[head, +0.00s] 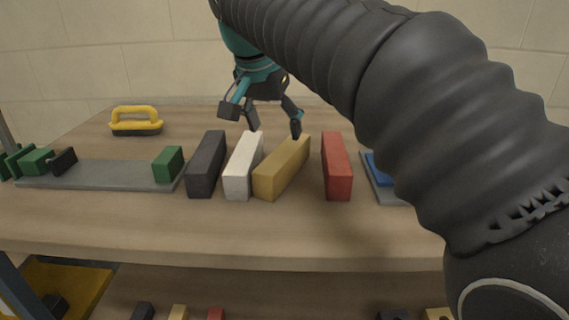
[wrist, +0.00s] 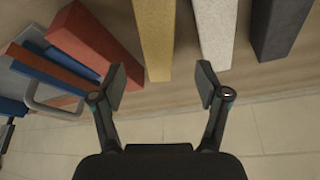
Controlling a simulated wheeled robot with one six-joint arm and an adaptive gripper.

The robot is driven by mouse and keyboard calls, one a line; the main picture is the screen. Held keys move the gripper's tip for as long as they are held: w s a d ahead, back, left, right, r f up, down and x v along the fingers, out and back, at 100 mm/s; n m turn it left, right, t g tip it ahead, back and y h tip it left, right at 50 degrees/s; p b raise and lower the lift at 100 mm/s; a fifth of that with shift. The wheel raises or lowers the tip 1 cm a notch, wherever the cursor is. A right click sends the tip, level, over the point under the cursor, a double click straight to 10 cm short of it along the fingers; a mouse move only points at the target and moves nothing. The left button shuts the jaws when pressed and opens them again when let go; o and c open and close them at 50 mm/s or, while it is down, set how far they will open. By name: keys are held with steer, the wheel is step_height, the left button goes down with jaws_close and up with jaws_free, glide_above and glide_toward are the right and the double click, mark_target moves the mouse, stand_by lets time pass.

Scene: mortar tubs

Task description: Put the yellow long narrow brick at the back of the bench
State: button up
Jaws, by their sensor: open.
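The yellow long narrow brick (head: 284,167) lies on the bench (head: 300,230) in the middle of a row, slanted with its far end to the right. A white brick (head: 243,165) is close on its left and a red brick (head: 336,166) is on its right, across a gap. My gripper (head: 273,125) is open and empty around the yellow brick's far end. In the wrist view, the yellow brick (wrist: 155,40) ends between the open fingers (wrist: 160,85), with space on both sides. Contact cannot be told.
A dark brick (head: 206,163) stands left of the white one. Green blocks (head: 168,163) sit on a grey board (head: 110,175) at the left. A yellow-handled float (head: 136,120) is at the back left. A blue piece (head: 380,168) is partly hidden at the right. The bench behind the row looks clear.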

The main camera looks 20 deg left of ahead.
mark_target(283, 152)
steer(key=b+x, duration=0.1)
steer(key=x, duration=0.8)
steer(key=shift+w+d+f, duration=0.15)
steer(key=shift+d+f, duration=0.05)
steer(key=shift+r, duration=0.1)
jaws_close()
